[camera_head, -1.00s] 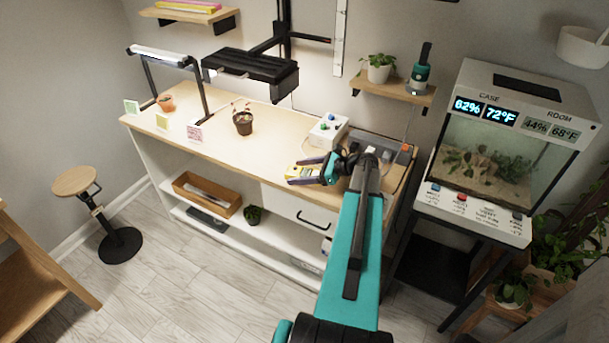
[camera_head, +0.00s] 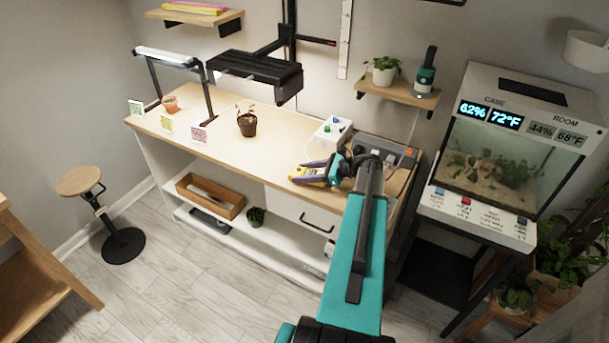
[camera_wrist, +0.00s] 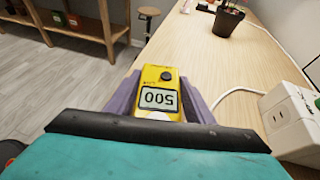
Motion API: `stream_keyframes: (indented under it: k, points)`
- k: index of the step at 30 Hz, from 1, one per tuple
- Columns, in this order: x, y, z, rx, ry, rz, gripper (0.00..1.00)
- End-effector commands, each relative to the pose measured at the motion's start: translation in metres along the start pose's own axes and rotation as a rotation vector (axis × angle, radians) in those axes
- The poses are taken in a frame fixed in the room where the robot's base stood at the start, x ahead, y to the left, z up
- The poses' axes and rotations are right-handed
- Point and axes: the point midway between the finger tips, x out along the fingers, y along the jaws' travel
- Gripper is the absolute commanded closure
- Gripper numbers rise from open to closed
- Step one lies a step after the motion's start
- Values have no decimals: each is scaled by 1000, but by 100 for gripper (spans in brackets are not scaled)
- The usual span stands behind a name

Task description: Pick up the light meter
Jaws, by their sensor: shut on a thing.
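The light meter (camera_wrist: 159,92) is a small yellow device with a dark round knob and a display reading 500, upside down in the wrist view. It sits between the two purple fingers of my gripper (camera_wrist: 158,100), which are shut on it. In the head view the yellow meter (camera_head: 307,172) shows between the fingers of my gripper (camera_head: 312,175), low over the right part of the bench top. I cannot tell whether it touches the wood.
A white box with coloured buttons (camera_head: 330,136) stands close behind my gripper, with a white cable on the bench. A grey power unit (camera_head: 378,149) lies to the right. A dark pot with a plant (camera_head: 247,125) stands left. The bench (camera_head: 222,152) front is clear.

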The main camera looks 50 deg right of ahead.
Motion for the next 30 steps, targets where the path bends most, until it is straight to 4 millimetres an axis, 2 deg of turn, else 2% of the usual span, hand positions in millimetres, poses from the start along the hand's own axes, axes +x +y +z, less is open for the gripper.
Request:
stream_keyframes:
  k: [9,30]
  points:
    - [-11,1,27,-2,-1,-1,78]
    - [-85,90,6,1,0,-3,78]
